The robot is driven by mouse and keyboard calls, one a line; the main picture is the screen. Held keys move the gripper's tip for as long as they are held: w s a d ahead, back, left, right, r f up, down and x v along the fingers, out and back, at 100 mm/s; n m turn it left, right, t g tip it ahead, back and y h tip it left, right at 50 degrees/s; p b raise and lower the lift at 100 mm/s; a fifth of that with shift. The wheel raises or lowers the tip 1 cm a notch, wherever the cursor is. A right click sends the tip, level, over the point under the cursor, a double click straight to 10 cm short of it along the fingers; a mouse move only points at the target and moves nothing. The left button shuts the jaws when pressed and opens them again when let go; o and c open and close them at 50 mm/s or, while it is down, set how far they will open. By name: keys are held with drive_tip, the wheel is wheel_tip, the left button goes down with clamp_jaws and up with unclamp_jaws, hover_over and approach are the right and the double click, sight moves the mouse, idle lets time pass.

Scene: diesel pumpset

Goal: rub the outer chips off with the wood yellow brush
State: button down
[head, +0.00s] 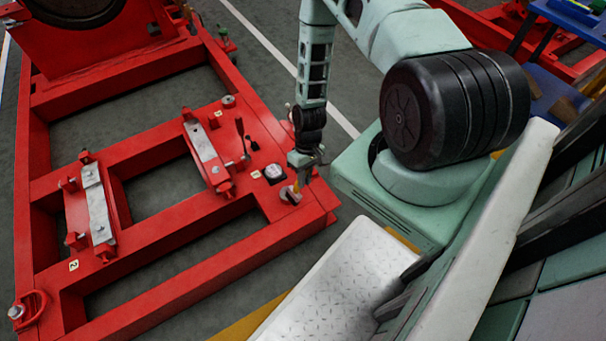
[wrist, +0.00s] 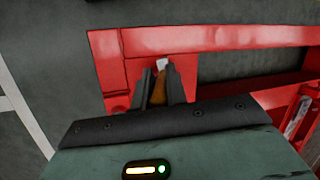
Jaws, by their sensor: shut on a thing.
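My gripper (head: 299,180) points down over the near right corner of the red frame (head: 185,250). It is shut on the yellow-brown wood brush (head: 296,187). In the wrist view the brush (wrist: 159,90) sits between the two dark fingers (wrist: 161,88). The brush's lower end is at or just above a small grey metal pad (head: 290,196) on the frame corner; I cannot tell if it touches. A pale patch (wrist: 163,64) shows just beyond the brush in the wrist view. The chips are too small to make out.
A round pale-topped item (head: 273,173) stands close left of the gripper. A dark upright lever (head: 241,136) and a bolt-like post (head: 228,101) rise behind it. Metal mounting plates (head: 204,143) lie further left. Grey floor is open beside the frame.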

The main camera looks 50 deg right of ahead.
drive_tip(key=shift+f, duration=0.1)
drive_tip(key=shift+w+d, duration=0.2)
drive_tip(key=shift+w, duration=0.35)
drive_tip(key=shift+w+d, duration=0.15)
drive_tip(key=shift+w, duration=0.4)
drive_tip(key=shift+w+d, duration=0.15)
drive_tip(key=shift+w, duration=0.35)
drive_tip(key=shift+r, duration=0.25)
wheel_tip(320, 180, up, 8)
drive_tip(key=p, duration=0.6)
drive_tip(key=shift+f, duration=0.1)
